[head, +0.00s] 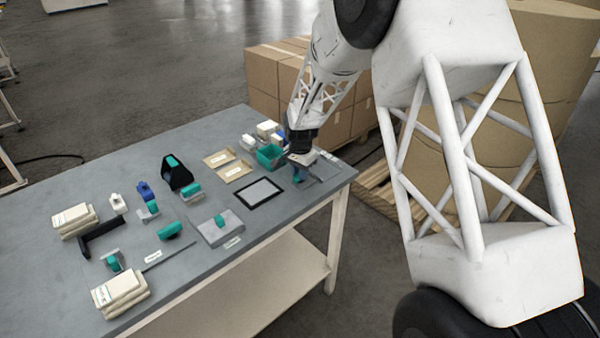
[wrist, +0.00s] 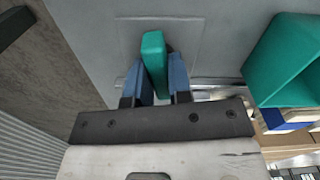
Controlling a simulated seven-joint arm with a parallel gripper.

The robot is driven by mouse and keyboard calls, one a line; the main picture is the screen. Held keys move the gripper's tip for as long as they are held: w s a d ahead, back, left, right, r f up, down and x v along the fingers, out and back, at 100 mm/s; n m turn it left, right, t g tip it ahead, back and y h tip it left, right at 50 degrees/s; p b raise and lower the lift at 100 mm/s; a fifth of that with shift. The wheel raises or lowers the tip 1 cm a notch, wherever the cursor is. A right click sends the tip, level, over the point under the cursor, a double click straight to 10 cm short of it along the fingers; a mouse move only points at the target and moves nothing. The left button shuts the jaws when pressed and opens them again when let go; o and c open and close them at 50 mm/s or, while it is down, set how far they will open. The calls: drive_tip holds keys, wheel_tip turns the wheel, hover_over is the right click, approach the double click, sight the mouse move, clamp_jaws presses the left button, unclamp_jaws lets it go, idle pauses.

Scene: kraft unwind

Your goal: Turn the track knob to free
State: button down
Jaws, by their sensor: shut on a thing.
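My gripper (wrist: 160,85) points down at the right end of the grey table (head: 60,190). In the wrist view its two blue fingers are shut on a teal knob (wrist: 153,52), one finger on each side of its upright bar. The knob stands on a flat grey plate (wrist: 188,38). In the head view my gripper (head: 298,176) hides most of the knob. Any marks for the knob's settings cannot be read, so I cannot tell which way it is set.
A teal bin (wrist: 277,62) stands close to the right of my gripper in the wrist view. A dark framed panel (head: 259,192) lies left of my gripper in the head view. Several boxes (head: 277,72) and a large brown roll (head: 560,70) stand beyond the table.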

drive_tip(key=shift+m, duration=0.7)
drive_tip(key=c, duration=1)
unclamp_jaws()
drive_tip(key=shift+c, duration=0.2)
drive_tip(key=shift+r, duration=0.1)
drive_tip(key=shift+r, duration=3.85)
